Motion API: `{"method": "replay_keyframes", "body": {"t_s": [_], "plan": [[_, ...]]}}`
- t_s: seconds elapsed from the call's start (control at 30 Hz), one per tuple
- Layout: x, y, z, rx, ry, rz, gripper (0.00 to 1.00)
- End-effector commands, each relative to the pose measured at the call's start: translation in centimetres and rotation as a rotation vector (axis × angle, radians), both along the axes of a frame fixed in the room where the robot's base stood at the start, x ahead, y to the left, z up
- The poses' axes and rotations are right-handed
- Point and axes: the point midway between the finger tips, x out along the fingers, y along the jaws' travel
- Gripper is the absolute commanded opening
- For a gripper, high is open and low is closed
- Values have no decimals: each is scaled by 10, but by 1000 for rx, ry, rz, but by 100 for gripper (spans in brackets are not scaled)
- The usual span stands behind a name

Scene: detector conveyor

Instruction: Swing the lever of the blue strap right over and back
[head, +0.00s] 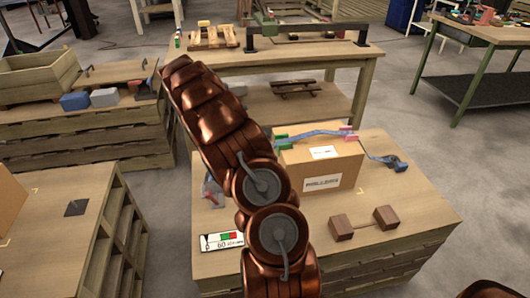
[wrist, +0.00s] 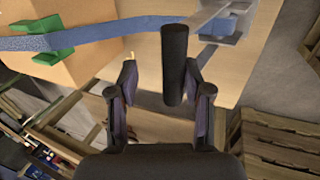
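The blue strap (head: 312,134) runs over a cardboard box (head: 335,165) and across the wrist view (wrist: 100,37). It passes a green corner piece (wrist: 40,45). A grey metal buckle (wrist: 222,28) sits at the strap's right end in the wrist view. A dark round bar, apparently the lever's grip (wrist: 174,70), stands between the fingers of my gripper (wrist: 160,75). The fingers are apart, with a clear gap on the bar's left; contact on its right is unclear. In the head view my arm hides the gripper and most of the buckle (head: 212,190).
The box stands on a pallet-based table (head: 400,215). Another workbench (head: 300,61) stands behind.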

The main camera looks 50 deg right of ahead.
Motion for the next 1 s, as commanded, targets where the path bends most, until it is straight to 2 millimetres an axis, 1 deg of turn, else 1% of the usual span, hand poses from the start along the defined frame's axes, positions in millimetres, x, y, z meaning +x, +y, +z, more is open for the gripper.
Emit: {"method": "replay_keyframes", "body": {"t_s": [0.03,0.1,0.27,0.37,0.5,0.77,1.0], "plan": [[-6,-4,0,1,5,0,48],[-12,-10,-3,2,7,0,48],[-22,-24,-10,10,-4,0,48],[-31,-34,-15,64,-52,-8,48],[-42,-48,-27,151,-124,-11,48],[-51,-64,-55,307,-263,0,48],[-49,-67,-70,387,-333,16,48]]}}
